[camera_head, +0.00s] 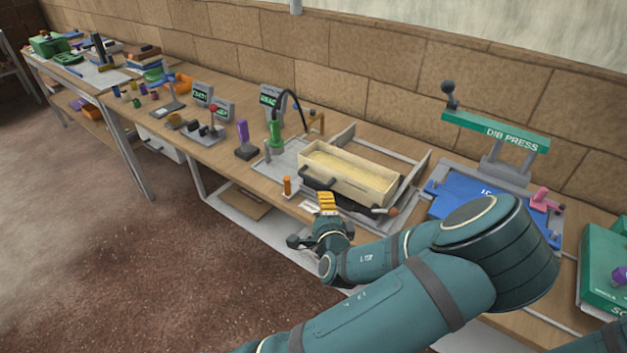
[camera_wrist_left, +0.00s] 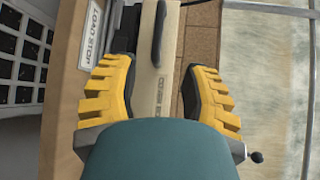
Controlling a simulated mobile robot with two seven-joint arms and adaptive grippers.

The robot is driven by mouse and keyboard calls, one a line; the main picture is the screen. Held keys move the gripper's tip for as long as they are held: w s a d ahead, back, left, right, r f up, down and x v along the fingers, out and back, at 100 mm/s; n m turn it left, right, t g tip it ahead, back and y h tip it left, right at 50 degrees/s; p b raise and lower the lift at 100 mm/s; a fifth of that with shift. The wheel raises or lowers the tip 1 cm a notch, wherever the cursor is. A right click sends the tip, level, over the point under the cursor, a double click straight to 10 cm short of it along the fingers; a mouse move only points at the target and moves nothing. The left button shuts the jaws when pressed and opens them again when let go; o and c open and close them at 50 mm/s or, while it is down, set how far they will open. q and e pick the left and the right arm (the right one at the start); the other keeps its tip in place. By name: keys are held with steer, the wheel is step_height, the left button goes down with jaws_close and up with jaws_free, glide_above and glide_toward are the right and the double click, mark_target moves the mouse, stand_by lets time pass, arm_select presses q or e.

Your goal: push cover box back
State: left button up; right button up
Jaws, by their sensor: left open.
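The cover box (camera_head: 378,186) is a pale wooden box with a yellowish fill inside. It sits on the bench between light rails, with a dark handle on its front. My left gripper (camera_head: 327,201) is in front of the box, near the bench's front edge. The dark handle (camera_wrist_left: 159,32) lies beyond the fingertips. I cannot tell whether the fingers touch the box. My right gripper is in neither view.
A blue-based press with a green "DIB PRESS" bar (camera_head: 497,132) stands right of the box. A green-handled tool (camera_head: 275,133) and a purple-topped post (camera_head: 243,138) stand to its left. A "LOAD STOP" label (camera_wrist_left: 93,35) is beside the fingers. The brick wall (camera_head: 350,70) runs behind the bench.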

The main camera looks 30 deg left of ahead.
mark_target(313, 178)
arm_select(q)
steer(key=b+x, duration=0.1)
steer(key=x, duration=1.1)
steer(key=shift+w+a+f, duration=0.2)
steer(key=shift+a, duration=0.1)
jaws_close()
